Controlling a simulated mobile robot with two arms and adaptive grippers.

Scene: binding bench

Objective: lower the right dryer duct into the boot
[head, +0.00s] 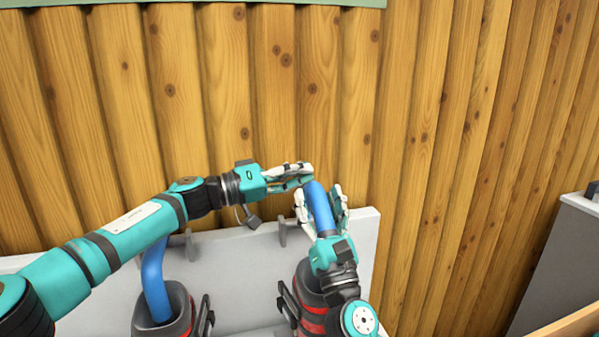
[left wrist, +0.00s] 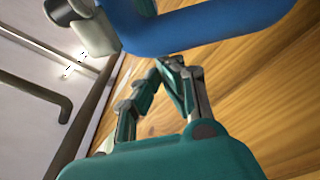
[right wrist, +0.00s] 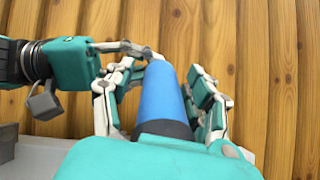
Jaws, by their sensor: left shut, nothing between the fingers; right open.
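The right dryer duct (head: 318,205) is a bent blue tube standing above the right boot (head: 307,285), a dark boot with red bands. My right arm hides the duct's lower part, so I cannot tell whether it enters the boot. My right gripper (head: 320,192) is open, its fingers on either side of the duct. In the right wrist view the duct (right wrist: 160,95) runs between the spread fingers, with a dark band at its near end. My left gripper (head: 308,174) is shut and empty, beside the duct's top. In the left wrist view its closed fingertips (left wrist: 172,64) are near the blue tube (left wrist: 205,33).
Another blue duct (head: 154,285) goes down into the left boot (head: 176,325). A pale grey panel (head: 235,265) with hooks stands behind the boots, before a wooden plank wall (head: 330,90). A grey cabinet (head: 565,260) is at far right.

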